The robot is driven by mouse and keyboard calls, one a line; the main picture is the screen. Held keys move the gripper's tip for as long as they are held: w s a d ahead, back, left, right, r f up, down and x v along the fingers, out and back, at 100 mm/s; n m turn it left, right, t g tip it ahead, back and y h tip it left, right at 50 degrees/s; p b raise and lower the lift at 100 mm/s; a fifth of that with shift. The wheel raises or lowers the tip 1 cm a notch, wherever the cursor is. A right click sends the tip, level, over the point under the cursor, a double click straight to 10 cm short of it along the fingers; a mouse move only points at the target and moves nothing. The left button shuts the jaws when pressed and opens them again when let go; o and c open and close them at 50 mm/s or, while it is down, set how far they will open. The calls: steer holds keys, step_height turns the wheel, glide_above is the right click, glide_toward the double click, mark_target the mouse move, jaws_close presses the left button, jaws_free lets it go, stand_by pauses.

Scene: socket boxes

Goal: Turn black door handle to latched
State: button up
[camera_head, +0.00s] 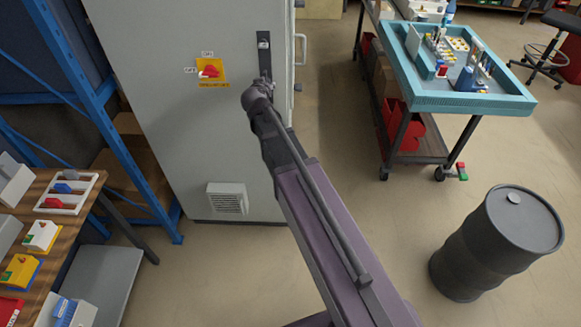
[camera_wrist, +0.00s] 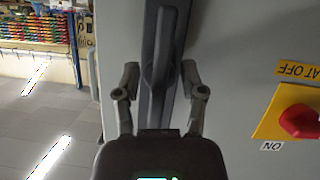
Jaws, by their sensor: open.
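The black door handle (camera_wrist: 172,45) is on a long dark plate on the grey cabinet door. In the wrist view its lever runs nearly along the plate, slightly tilted, partly raised from it. My gripper (camera_wrist: 160,73) is open, one finger on each side of the handle's near end, with visible gaps and no clear contact. In the head view the upper part of the handle plate (camera_head: 264,45) shows above my gripper (camera_head: 263,83); my gripper and arm hide the lower part.
A red rotary switch on a yellow plate (camera_head: 211,72) sits left of the handle. The grey cabinet (camera_head: 150,60) has a low vent and a bar handle (camera_head: 301,48) at its right edge. A teal-topped cart (camera_head: 470,100) and black barrel (camera_head: 500,240) stand right; a wooden bench (camera_head: 50,210) stands left.

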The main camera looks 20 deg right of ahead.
steer(key=n+h+b, duration=0.1)
steer(key=n+h, duration=0.1)
steer(key=shift+w+f+n, duration=0.1)
steer(key=shift+n, duration=0.3)
steer(key=n+h+b, duration=0.2)
steer(key=n, duration=0.1)
steer(key=n+h+b, duration=0.1)
steer(key=n, duration=0.1)
steer(key=shift+f+n+b, duration=0.1)
steer(key=shift+n+b, duration=0.2)
steer(key=shift+n, duration=0.1)
steer(key=n+t+h+b, duration=0.1)
steer(key=n+b, duration=0.1)
steer(key=n, duration=0.1)
steer(key=shift+n+h, duration=0.3)
steer(key=shift+h, duration=0.1)
steer(key=v, duration=1.4)
steer(key=s+d+f+m+g+y, duration=0.1)
steer(key=s+d+f+m+g, duration=0.4)
steer(key=d, duration=0.3)
steer(key=s+d+f+m+g+y+p, duration=0.1)
steer(key=s+d+f+m+g+y, duration=0.2)
steer(key=s+f+g+y, duration=0.4)
steer(key=shift+s+f+m, duration=0.4)
steer(key=shift+s+f, duration=1.3)
steer(key=shift+f, duration=0.1)
steer(key=shift+a, duration=0.1)
